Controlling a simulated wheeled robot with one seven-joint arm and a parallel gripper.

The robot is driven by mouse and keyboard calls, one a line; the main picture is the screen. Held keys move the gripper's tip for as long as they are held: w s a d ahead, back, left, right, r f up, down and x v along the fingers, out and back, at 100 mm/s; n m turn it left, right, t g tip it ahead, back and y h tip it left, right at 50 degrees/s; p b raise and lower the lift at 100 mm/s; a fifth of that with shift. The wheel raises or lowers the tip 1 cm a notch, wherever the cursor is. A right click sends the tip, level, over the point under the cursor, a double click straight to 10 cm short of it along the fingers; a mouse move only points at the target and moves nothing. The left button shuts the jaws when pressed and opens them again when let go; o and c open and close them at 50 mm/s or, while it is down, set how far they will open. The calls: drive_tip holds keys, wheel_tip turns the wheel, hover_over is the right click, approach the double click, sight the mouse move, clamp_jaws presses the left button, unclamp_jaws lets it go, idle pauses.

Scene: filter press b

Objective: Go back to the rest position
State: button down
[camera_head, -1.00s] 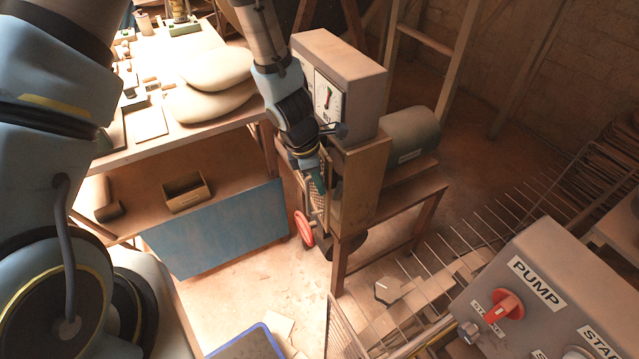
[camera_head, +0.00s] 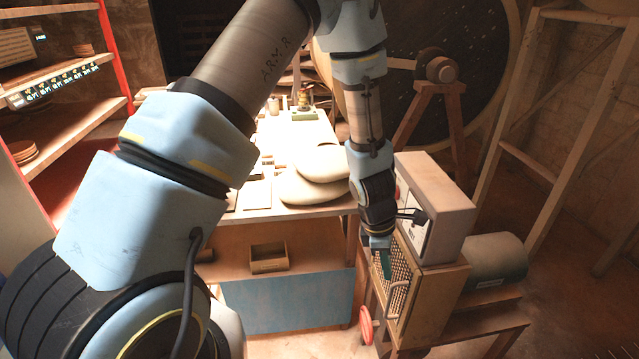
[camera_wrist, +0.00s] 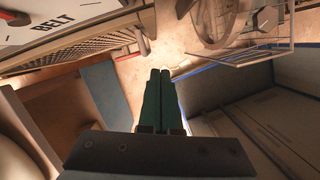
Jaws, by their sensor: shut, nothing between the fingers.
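My gripper (camera_head: 384,264) hangs from my arm, pointing down, in front of the mesh side of a wooden machine housing (camera_head: 437,303). In the wrist view its two green fingers (camera_wrist: 159,74) lie side by side, shut, with nothing between them. In the head view the gripper is small and partly merges with the mesh behind it. I cannot tell the exact gap between the fingers and the mesh.
A grey gauge box (camera_head: 447,205) and a motor (camera_head: 497,262) sit by the housing. A red handwheel (camera_head: 366,325) is below the gripper. A workbench (camera_head: 262,221) with pale sacks (camera_head: 312,190) stands left of it. A wire rack (camera_wrist: 236,54) shows in the wrist view.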

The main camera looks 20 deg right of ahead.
drive_tip(key=w+a+r+m+t+b, duration=0.25)
drive_tip(key=w+a+r+m, duration=0.5)
drive_tip(key=a, duration=0.55)
drive_tip(key=a+r+m+y+b, duration=0.1)
drive_tip(key=a+r+m, duration=0.2)
drive_tip(key=a, duration=0.8)
drive_tip(key=a+r+m+y+b, duration=0.1)
drive_tip(key=a+r, duration=0.4)
drive_tip(key=a, duration=0.5)
drive_tip(key=shift+s+a+m+b, duration=0.15)
drive_tip(key=shift+a+m+b, duration=0.3)
drive_tip(key=shift+m, duration=0.7)
drive_tip(key=shift+r+t, duration=0.1)
drive_tip(key=shift+t, duration=0.15)
